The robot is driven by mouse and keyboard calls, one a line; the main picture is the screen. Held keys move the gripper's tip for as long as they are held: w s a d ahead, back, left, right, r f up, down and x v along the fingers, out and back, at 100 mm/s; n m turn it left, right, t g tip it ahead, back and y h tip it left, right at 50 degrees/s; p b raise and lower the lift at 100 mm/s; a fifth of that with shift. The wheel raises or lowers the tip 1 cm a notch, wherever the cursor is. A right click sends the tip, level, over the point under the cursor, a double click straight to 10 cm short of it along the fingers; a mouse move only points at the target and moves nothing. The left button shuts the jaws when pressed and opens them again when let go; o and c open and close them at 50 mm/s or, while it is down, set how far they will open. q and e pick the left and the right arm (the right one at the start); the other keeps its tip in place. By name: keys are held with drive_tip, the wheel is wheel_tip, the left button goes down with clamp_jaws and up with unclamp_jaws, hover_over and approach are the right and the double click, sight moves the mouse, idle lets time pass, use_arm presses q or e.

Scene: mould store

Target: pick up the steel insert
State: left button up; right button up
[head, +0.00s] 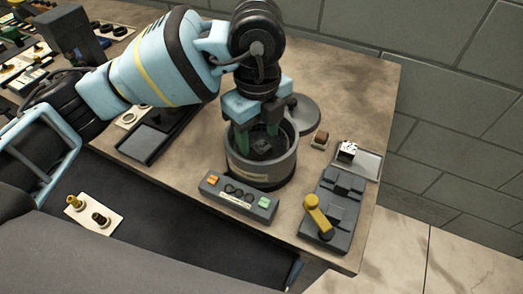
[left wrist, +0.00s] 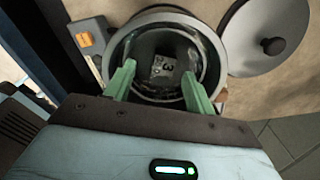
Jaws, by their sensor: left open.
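A small grey metal block with dark marks, apparently the steel insert (left wrist: 162,66), lies inside a round dark-grey pot (head: 262,172). In the head view its place in the pot is dark and partly hidden by my gripper. My left gripper (head: 257,140) points down into the pot's mouth, its green fingers spread. In the left wrist view the open fingers (left wrist: 158,72) stand to either side of the block, with a gap around it. The fingers hold nothing. My right gripper is not in view.
A round lid (left wrist: 266,38) lies beside the pot. A control box (head: 238,197) with orange and green buttons stands in front. At the right are a dark fixture with a yellow handle (head: 317,215), a shiny block (head: 347,151) on a tray, and a small brown block (head: 320,138).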

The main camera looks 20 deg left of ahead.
sight(261, 148)
use_arm(q)
drive_tip(key=shift+w+d+f, duration=0.15)
drive_tip(key=shift+f, duration=1.15)
drive_tip(key=shift+w+d+f, duration=0.1)
drive_tip(key=shift+f, duration=1.2)
clamp_jaws()
drive_tip(key=shift+r, duration=0.1)
wheel_tip(261, 148, up, 10)
